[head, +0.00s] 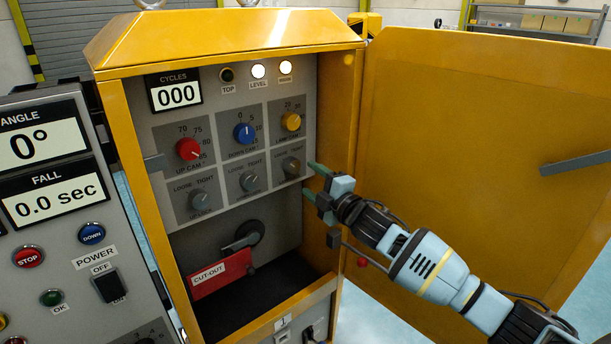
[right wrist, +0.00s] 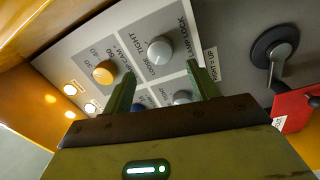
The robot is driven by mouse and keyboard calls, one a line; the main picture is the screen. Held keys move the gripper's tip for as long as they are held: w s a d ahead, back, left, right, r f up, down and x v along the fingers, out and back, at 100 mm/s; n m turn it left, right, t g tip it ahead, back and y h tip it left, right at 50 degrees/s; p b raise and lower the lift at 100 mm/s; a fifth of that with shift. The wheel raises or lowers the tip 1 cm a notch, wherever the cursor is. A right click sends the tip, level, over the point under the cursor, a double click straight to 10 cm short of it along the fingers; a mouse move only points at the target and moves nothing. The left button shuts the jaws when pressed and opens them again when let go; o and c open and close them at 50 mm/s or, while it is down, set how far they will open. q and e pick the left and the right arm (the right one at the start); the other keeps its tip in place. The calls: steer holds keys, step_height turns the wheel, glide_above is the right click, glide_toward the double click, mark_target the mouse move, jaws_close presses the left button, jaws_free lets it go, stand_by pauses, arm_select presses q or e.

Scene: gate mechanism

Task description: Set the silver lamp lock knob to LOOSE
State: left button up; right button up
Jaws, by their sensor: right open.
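The silver lamp lock knob (head: 291,167) is at the right end of the lower row of knobs inside the open yellow cabinet. In the right wrist view the knob (right wrist: 160,50) shows beyond the fingertips, with LOOSE and TIGHT printed beside it. I cannot tell clearly which word its mark points to. My right gripper (head: 312,180) is open and empty, just to the right of the knob in the head view. Its fingers (right wrist: 161,84) are apart, with the knob lying between their directions, and they do not appear to touch it. My left gripper is not in view.
Other silver knobs (head: 249,181) sit to the left in the same row, with red, blue and yellow (head: 291,121) knobs above. A red cut-out lever (head: 221,273) is below. The cabinet's right wall and open yellow door (head: 470,140) stand close to my right arm.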

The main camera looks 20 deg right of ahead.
steer(key=shift+v, duration=0.95)
stand_by(0.4)
stand_by(1.4)
